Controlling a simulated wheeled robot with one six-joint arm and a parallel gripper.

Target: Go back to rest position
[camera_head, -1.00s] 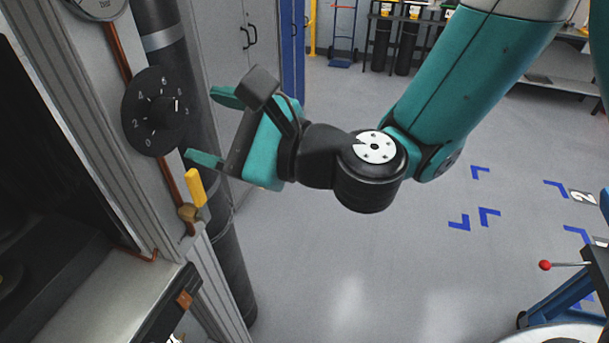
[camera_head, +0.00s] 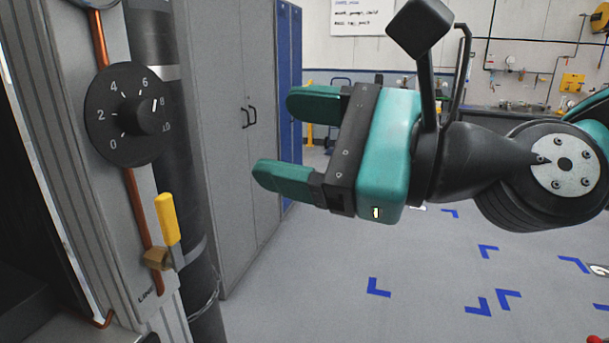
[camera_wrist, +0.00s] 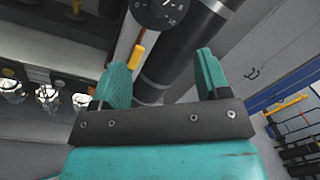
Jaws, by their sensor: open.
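My gripper (camera_head: 300,143) is in the head view, right of the panel, with its two teal fingers apart and nothing between them. In the wrist view my gripper (camera_wrist: 163,75) also shows empty, its fingers spread. A black dial (camera_head: 128,115) with white numbers is on the grey panel to the left, apart from the fingers; it also shows at the top of the wrist view (camera_wrist: 157,10). A yellow-handled valve (camera_head: 168,219) sits on a copper pipe below the dial; its yellow handle also shows in the wrist view (camera_wrist: 136,56).
A dark cylinder (camera_head: 155,45) stands right behind the panel. Grey cabinets (camera_head: 232,150) and a blue locker (camera_head: 288,60) stand behind my gripper. The floor (camera_head: 300,300) with blue corner marks is open below. Several metal parts (camera_wrist: 48,97) sit at the wrist view's left.

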